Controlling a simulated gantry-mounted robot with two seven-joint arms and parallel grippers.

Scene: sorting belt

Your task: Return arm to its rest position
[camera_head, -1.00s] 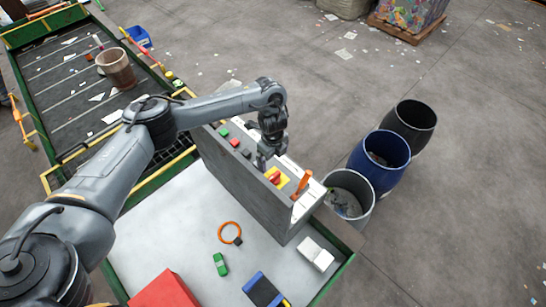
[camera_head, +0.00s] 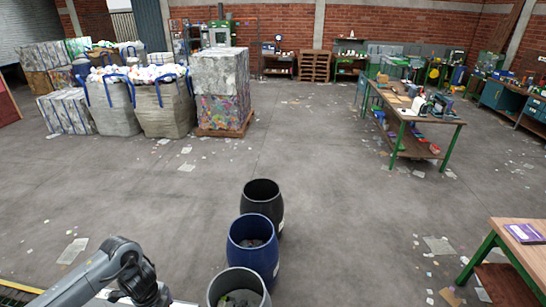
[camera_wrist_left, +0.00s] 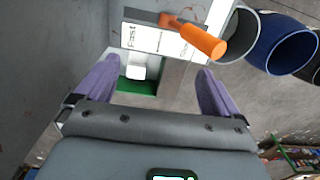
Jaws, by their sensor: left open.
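My left arm (camera_head: 85,280) shows at the bottom left of the head view, bent over at its wrist. The gripper end is cut off by the lower edge there. In the left wrist view my left gripper (camera_wrist_left: 156,70) is open, with its two purple fingers apart and nothing between them. Beyond the fingertips is the control panel (camera_wrist_left: 146,38) with an orange lever (camera_wrist_left: 200,38). The lever is apart from the fingers. My right gripper is not in view.
A grey barrel (camera_head: 239,286), a blue barrel (camera_head: 252,254) and a black barrel (camera_head: 262,205) stand in a row right of my arm. A workbench (camera_head: 420,117) and a wooden table (camera_head: 528,262) stand at the right. Bales and bags (camera_head: 163,108) are at the back left. Open floor lies between.

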